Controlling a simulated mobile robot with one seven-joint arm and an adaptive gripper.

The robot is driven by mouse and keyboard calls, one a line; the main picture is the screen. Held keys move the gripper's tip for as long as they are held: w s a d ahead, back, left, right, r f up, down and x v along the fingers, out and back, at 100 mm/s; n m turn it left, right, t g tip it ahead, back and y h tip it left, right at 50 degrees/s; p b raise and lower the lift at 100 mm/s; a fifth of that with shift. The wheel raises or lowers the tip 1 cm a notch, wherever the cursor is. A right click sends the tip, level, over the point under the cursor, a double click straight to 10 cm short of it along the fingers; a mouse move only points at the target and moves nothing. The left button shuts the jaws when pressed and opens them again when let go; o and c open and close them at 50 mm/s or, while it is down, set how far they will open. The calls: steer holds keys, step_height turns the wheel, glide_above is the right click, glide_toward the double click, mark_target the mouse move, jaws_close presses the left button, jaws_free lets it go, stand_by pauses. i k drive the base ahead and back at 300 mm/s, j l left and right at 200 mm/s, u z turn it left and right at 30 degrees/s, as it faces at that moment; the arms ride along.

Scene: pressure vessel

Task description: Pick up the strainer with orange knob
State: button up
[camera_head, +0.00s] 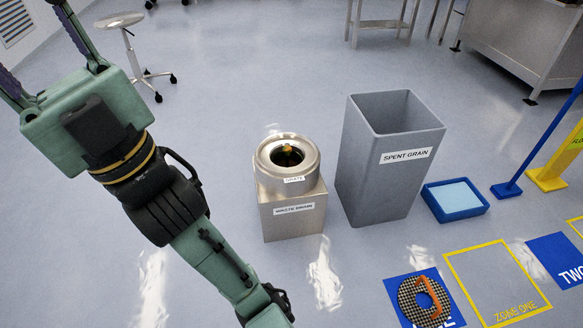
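A small orange-yellow knob (288,148) shows inside the dark round opening of the metal drain unit (292,221). What it is fixed to is deep in shadow, so I cannot tell whether it is the strainer. A dark perforated disc (408,301) with an orange curved handle (429,293) lies on a blue floor mat (396,287) at the lower right. My arm runs from the upper left down to the bottom edge, left of the drain unit.
A tall grey spent grain bin (375,184) stands right of the drain unit, with a blue tray (440,213) beside it. A yellow-outlined square (495,282) and another blue mat (560,257) are at right. A stool (120,21) stands behind. The floor before the drain is clear.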

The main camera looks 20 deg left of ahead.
mark_target(287, 158)
steer(key=i+j+z, duration=0.15)
steer(key=j, duration=0.25)
steer(key=i+j+z, duration=0.1)
steer(key=j, duration=0.3)
steer(key=i+j+z, duration=0.15)
steer(key=j, duration=0.3)
steer(key=i+j+z, duration=0.1)
steer(key=i+j, duration=0.15)
steer(key=j, duration=0.2)
steer(key=i+j+z, duration=0.15)
steer(key=j, duration=0.25)
